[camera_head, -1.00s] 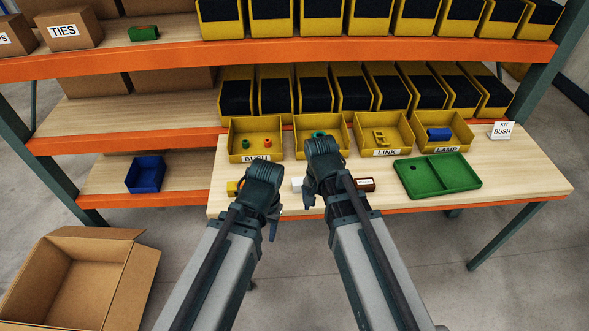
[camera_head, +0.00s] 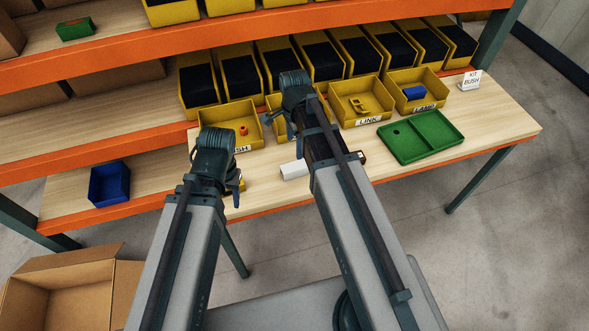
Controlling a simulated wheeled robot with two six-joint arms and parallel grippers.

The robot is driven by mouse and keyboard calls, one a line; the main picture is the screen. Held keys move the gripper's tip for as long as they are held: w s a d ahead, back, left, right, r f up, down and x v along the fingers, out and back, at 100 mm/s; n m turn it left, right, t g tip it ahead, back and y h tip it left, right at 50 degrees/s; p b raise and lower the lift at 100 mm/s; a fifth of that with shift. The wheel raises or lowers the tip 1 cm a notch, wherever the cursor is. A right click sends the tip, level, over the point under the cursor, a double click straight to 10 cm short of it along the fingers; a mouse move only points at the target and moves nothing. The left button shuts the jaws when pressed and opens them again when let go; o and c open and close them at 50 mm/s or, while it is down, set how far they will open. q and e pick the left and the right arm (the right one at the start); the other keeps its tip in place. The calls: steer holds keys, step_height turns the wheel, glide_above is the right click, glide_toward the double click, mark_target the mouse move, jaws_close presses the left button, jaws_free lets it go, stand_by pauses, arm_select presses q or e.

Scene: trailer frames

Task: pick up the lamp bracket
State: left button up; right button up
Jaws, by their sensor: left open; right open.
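The lamp bracket appears to be the blue piece (camera_head: 414,92) lying in the yellow bin labelled LAMP (camera_head: 431,106), at the right end of the bin row on the table. My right gripper (camera_head: 292,127) is open, over the second bin from the left, well left of the LAMP bin. My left gripper (camera_head: 238,187) is open near the table's front left edge, in front of the BUSH bin. Neither gripper touches the blue piece. The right arm hides much of the second bin.
The LINK bin (camera_head: 368,121) with a yellow part stands beside the LAMP bin. A green divided tray (camera_head: 421,137) lies in front of them. A white block (camera_head: 294,170) sits near the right forearm. A KIT BUSH card (camera_head: 470,80) stands far right. Shelf bins line the back.

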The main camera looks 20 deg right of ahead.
mark_target(296, 166)
step_height(296, 166, down, 7)
steer(key=b, duration=0.6)
steer(key=shift+f+b, duration=0.2)
steer(key=shift+b, duration=0.1)
steer(key=f+b, duration=0.5)
steer(key=shift+d+f, duration=0.15)
steer(key=shift+d, duration=0.1)
jaws_close()
